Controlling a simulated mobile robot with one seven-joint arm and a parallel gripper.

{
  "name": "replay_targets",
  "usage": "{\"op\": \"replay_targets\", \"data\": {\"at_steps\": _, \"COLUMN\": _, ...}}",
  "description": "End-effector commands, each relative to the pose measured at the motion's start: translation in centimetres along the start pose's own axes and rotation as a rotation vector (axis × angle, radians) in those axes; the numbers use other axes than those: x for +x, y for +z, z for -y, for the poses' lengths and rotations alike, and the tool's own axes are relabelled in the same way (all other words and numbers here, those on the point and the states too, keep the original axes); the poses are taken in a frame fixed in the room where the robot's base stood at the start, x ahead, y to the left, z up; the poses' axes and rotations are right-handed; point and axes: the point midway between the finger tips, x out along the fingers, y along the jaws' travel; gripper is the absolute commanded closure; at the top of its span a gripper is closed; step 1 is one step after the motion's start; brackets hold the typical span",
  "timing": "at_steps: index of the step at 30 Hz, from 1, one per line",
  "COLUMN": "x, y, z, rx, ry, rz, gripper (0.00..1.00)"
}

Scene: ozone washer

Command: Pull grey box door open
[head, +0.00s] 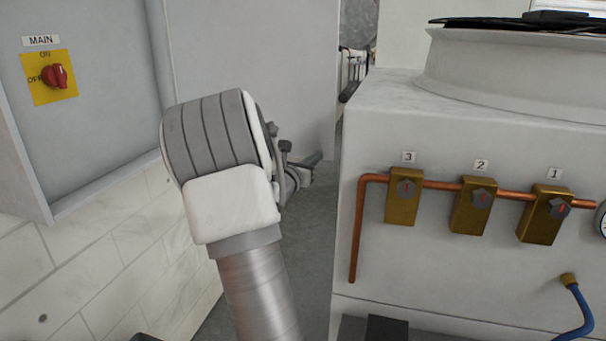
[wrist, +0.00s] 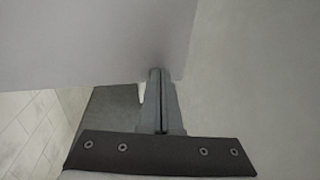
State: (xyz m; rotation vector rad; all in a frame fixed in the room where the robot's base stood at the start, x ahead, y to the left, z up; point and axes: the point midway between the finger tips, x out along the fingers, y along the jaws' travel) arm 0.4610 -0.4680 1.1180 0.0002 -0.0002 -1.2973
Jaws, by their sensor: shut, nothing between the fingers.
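The grey box (head: 105,120) is on the tiled wall at left in the head view. A flat grey panel (head: 255,50) stands beyond its right edge and looks like its door, swung out from the box; I cannot tell how far. My gripper (head: 313,160) is by the panel's lower right corner, its body partly hidden by my own arm. In the wrist view, my gripper (wrist: 157,75) is shut and empty, with its tips at the lower edge of the grey panel (wrist: 90,45), near its corner. I cannot tell whether they touch it.
A red MAIN switch (head: 55,76) on a yellow plate is on the grey box. A white washer cabinet (head: 460,130) with a copper pipe (head: 440,184) and brass valves stands at right. A narrow strip of floor (head: 310,240) lies between.

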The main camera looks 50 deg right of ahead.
Motion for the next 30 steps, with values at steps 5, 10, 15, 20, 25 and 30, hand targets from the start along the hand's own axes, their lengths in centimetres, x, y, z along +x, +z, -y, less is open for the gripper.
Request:
{"op": "replay_targets", "data": {"at_steps": 5, "x": 3.4, "y": 0.0, "z": -0.6, "rx": 0.0, "ry": -0.002, "rz": 0.001, "gripper": 1.0}}
{"op": "replay_targets", "data": {"at_steps": 10, "x": 4.9, "y": 0.0, "z": -0.9, "rx": 0.0, "ry": 0.001, "rz": 0.001, "gripper": 1.0}}
{"op": "replay_targets", "data": {"at_steps": 15, "x": 5.1, "y": 0.0, "z": -1.0, "rx": 0.0, "ry": 0.001, "rz": 0.0, "gripper": 1.0}}
{"op": "replay_targets", "data": {"at_steps": 20, "x": 5.0, "y": 0.0, "z": -1.0, "rx": 0.0, "ry": 0.001, "rz": 0.0, "gripper": 1.0}}
{"op": "replay_targets", "data": {"at_steps": 25, "x": 5.0, "y": 0.0, "z": -1.1, "rx": 0.0, "ry": 0.001, "rz": 0.0, "gripper": 1.0}}
{"op": "replay_targets", "data": {"at_steps": 30, "x": 4.8, "y": 0.0, "z": -1.4, "rx": -0.001, "ry": 0.002, "rz": 0.0, "gripper": 1.0}}
